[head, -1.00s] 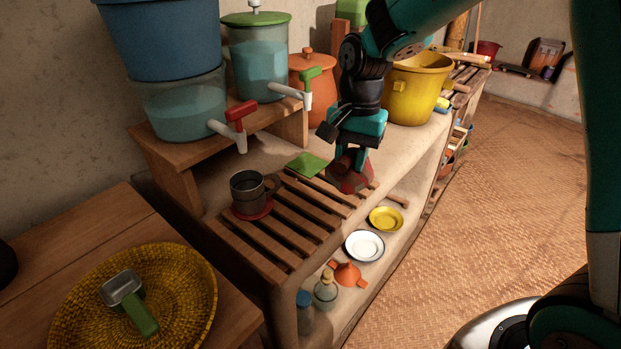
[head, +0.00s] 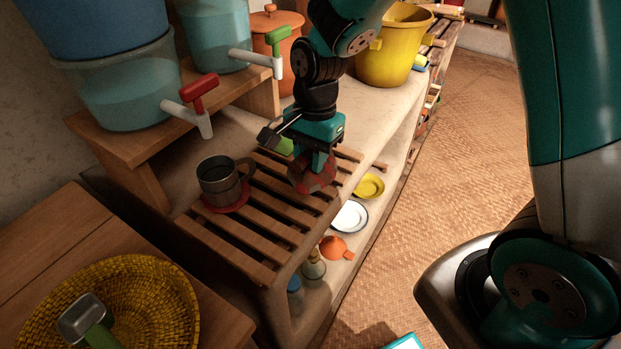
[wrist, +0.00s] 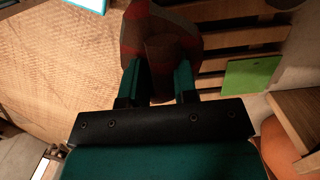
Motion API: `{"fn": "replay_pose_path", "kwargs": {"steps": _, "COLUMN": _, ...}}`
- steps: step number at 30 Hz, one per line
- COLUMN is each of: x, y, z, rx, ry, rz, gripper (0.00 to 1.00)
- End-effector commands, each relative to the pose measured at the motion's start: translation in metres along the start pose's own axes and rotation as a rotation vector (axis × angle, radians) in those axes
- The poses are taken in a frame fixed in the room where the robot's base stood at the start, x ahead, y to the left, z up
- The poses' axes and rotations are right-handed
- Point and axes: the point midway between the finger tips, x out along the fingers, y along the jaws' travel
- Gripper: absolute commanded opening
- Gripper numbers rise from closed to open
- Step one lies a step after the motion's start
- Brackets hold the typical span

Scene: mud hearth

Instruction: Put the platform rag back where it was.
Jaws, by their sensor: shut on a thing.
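My gripper (head: 316,165) is shut on a dark red and grey rag (head: 314,178), which hangs just over the far end of the slatted wooden rack (head: 230,243). In the wrist view the rag (wrist: 188,25) is bunched between the two teal fingers (wrist: 158,80), with the slats beyond it. I cannot tell whether the rag's lower edge touches the slats.
Water containers with a red tap (head: 197,95) and a green tap (head: 272,45) stand on a raised wooden shelf (head: 130,130) behind the rack. A yellow bucket (head: 388,60) stands farther right. Plates (head: 350,216) sit on the shelf below. The rack's front slats are clear.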

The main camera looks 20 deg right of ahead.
Motion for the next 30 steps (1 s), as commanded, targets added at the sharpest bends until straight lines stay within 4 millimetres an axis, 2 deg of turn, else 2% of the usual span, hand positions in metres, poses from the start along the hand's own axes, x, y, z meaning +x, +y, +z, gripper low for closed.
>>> {"fn": "replay_pose_path", "kwargs": {"steps": 5, "x": 0.017, "y": 0.001, "z": -0.003, "rx": 0.002, "ry": 0.000, "rz": 0.001, "gripper": 0.01}}
{"fn": "replay_pose_path", "kwargs": {"steps": 12, "x": 0.050, "y": 0.001, "z": -0.007, "rx": 0.003, "ry": -0.001, "rz": 0.001, "gripper": 0.01}}
{"fn": "replay_pose_path", "kwargs": {"steps": 24, "x": 0.056, "y": 0.001, "z": -0.008, "rx": 0.003, "ry": 0.000, "rz": -0.001, "gripper": 0.01}}
{"fn": "replay_pose_path", "kwargs": {"steps": 25, "x": 0.056, "y": 0.000, "z": -0.008, "rx": 0.002, "ry": 0.001, "rz": -0.001, "gripper": 0.29}}
{"fn": "replay_pose_path", "kwargs": {"steps": 28, "x": 0.055, "y": 0.000, "z": -0.008, "rx": 0.002, "ry": 0.001, "rz": -0.001, "gripper": 0.52}}
{"fn": "replay_pose_path", "kwargs": {"steps": 30, "x": 0.055, "y": 0.001, "z": -0.008, "rx": 0.002, "ry": 0.000, "rz": -0.001, "gripper": 0.52}}
